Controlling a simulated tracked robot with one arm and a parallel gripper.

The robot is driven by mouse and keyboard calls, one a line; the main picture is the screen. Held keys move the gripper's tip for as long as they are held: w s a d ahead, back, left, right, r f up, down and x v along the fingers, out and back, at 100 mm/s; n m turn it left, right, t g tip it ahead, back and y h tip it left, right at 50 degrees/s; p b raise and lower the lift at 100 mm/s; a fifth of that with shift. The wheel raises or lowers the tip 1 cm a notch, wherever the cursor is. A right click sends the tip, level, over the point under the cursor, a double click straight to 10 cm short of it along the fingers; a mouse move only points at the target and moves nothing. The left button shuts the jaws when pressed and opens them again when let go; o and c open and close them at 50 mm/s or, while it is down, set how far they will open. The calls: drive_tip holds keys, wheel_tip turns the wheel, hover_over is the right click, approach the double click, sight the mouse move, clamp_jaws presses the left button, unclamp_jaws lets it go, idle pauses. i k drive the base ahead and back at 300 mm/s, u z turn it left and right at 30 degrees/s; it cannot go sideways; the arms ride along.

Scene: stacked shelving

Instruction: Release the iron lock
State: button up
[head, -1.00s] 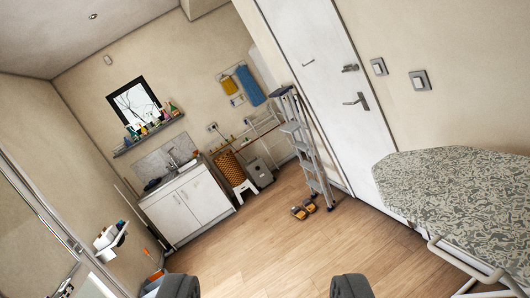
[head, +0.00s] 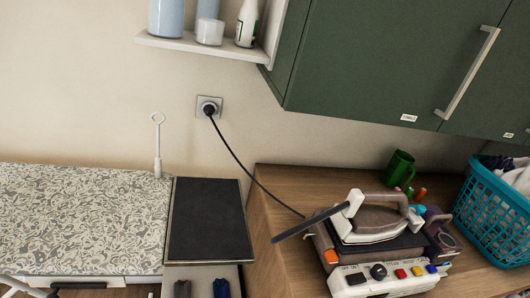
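A steam iron (head: 375,225) with a brown and white body sits on its base station (head: 385,280) on the wooden counter. A dark bar (head: 310,224) with a white end piece (head: 354,203) slants across the left of the iron. Which part is the lock cannot be told for certain. The station's front has an ON/OFF switch (head: 356,279), a black knob (head: 378,271) and red, yellow and blue buttons. An orange part (head: 331,257) sits at its left corner. My gripper is not in view.
Green cabinets (head: 380,60) overhang the counter. A black cord runs from a wall socket (head: 208,107) toward the iron station. A patterned ironing board (head: 80,220) lies left, beside a dark panel (head: 207,220).

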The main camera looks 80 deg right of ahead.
sight(416, 221)
drive_tip(key=z, duration=2.95)
drive_tip(key=k, duration=0.9)
drive_tip(key=z, duration=0.05)
drive_tip(key=i, duration=0.9)
drive_tip(key=u, duration=0.1)
